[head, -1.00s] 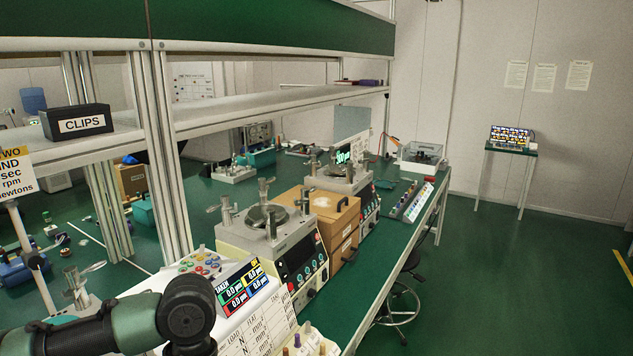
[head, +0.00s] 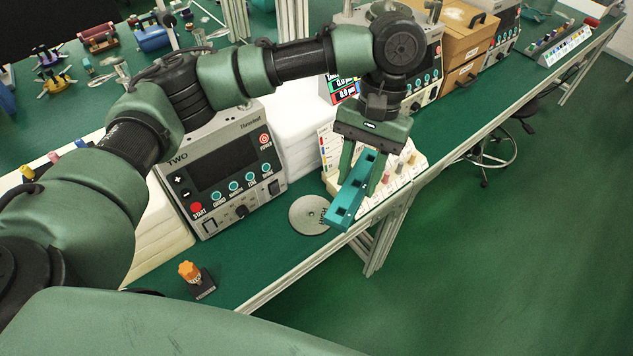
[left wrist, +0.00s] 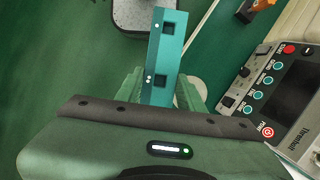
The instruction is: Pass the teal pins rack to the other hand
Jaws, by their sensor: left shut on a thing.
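The teal pins rack (head: 346,207) is a narrow bar with dark square openings. It hangs tilted from my left gripper (head: 362,176), whose fingers are shut on it. It is in the air near the bench's front edge, in front of the white rack of pins and above the grey disc. In the left wrist view the teal rack (left wrist: 166,55) sticks out from between the fingers, with two square openings and small white dots showing. The finger ends are partly hidden behind it. My right gripper is in neither current view.
A control unit marked TWO (head: 225,170) stands on the green bench, left of the held rack. A grey disc (head: 310,214) and a small orange-topped item (head: 190,272) lie near the front edge. Open floor (head: 480,270) is at the right.

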